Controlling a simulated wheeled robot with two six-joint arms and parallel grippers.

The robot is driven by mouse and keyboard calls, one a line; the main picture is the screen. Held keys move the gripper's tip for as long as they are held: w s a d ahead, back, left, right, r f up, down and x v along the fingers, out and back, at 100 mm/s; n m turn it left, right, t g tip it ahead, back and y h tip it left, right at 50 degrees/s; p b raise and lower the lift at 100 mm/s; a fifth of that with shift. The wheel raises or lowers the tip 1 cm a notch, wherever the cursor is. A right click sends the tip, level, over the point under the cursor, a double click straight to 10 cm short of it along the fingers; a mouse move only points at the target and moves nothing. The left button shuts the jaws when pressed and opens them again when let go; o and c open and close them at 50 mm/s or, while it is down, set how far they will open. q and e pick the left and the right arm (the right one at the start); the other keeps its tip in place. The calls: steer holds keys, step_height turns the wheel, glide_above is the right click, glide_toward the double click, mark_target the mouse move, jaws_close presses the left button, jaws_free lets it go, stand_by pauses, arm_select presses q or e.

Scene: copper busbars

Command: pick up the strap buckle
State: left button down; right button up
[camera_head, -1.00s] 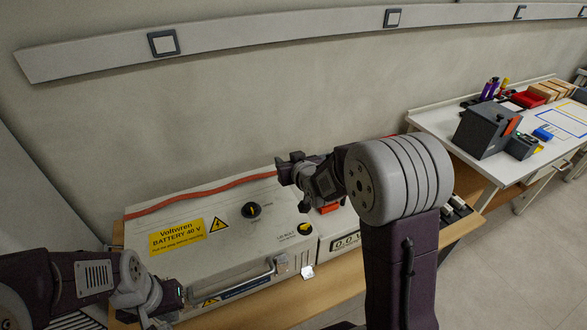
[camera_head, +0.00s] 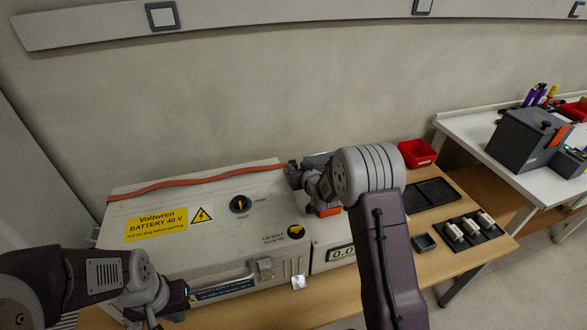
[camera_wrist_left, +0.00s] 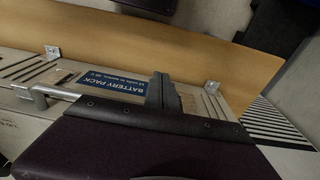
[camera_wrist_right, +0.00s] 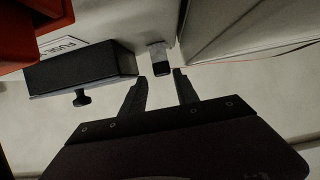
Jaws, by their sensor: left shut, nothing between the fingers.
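I cannot make out the strap buckle for certain. An orange strap or cable (camera_head: 205,180) runs along the back of the battery case (camera_head: 185,255) and ends out of sight near my right gripper (camera_head: 296,174). In the right wrist view this gripper (camera_wrist_right: 157,79) is open and empty. A small grey tab with a dark end (camera_wrist_right: 160,60) lies just beyond and between its fingertips; I cannot tell whether it is the buckle. In the left wrist view my left gripper (camera_wrist_left: 162,78) is shut and empty, over the case's front edge near the blue battery label (camera_wrist_left: 115,80).
A red bin (camera_head: 417,153), a black tray (camera_head: 432,193) and a holder with white parts (camera_head: 472,228) sit right of my right arm. A grey meter box (camera_head: 338,250) adjoins the case. A dark block (camera_wrist_right: 80,72) by a fuse label is close left of the right gripper.

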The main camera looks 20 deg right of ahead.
mark_target(294, 165)
steer(key=shift+w+a+f, duration=0.15)
steer(key=shift+w, duration=0.25)
steer(key=x, duration=0.5)
steer(key=shift+a+f, duration=0.1)
steer(key=shift+a, duration=0.05)
steer(key=shift+c, duration=0.3)
jaws_close()
